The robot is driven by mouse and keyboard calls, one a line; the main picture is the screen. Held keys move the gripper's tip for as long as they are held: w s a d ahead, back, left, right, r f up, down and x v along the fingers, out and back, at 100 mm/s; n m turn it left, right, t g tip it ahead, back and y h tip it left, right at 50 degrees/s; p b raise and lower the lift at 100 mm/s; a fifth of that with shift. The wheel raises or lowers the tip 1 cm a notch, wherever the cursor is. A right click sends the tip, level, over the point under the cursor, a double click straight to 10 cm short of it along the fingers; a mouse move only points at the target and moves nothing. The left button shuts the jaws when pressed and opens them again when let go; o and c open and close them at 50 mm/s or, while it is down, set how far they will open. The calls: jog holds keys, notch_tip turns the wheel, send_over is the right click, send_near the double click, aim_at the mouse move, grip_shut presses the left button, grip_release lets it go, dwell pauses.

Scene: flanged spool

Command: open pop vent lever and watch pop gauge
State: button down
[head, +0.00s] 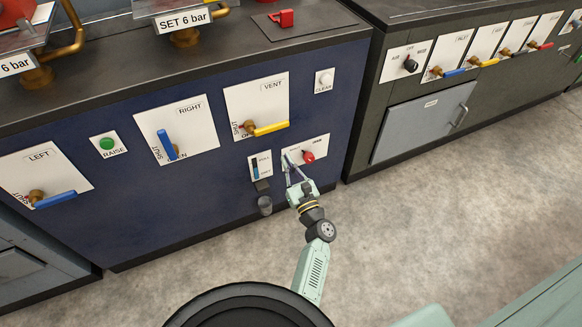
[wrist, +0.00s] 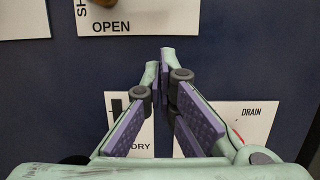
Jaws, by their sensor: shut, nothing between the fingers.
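The plate marked VENT (head: 262,92) is on the blue cabinet front, with a yellow lever (head: 265,128) lying roughly level on a brass valve body. In the wrist view only the lower part of the vent plate (wrist: 155,22) shows, with OPEN readable and a bit of brass at the top edge. My gripper (head: 287,160) is shut and empty, below and right of the yellow lever and apart from it. In the wrist view its fingertips (wrist: 158,62) are together just below the vent plate. I cannot pick out a gauge marked pop.
A plate with a red knob (head: 308,156), marked DRAIN in the wrist view, lies behind my gripper. A small indicator plate (head: 254,160) and a dark cup-like part (head: 265,205) are left of it. Blue levers RIGHT (head: 167,145) and LEFT (head: 55,199) are further left. The floor in front is clear.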

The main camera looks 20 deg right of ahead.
jog(key=w+r+p, duration=0.3)
jog(key=w+r, duration=0.1)
jog(key=r, duration=0.1)
jog(key=shift+w, duration=0.4)
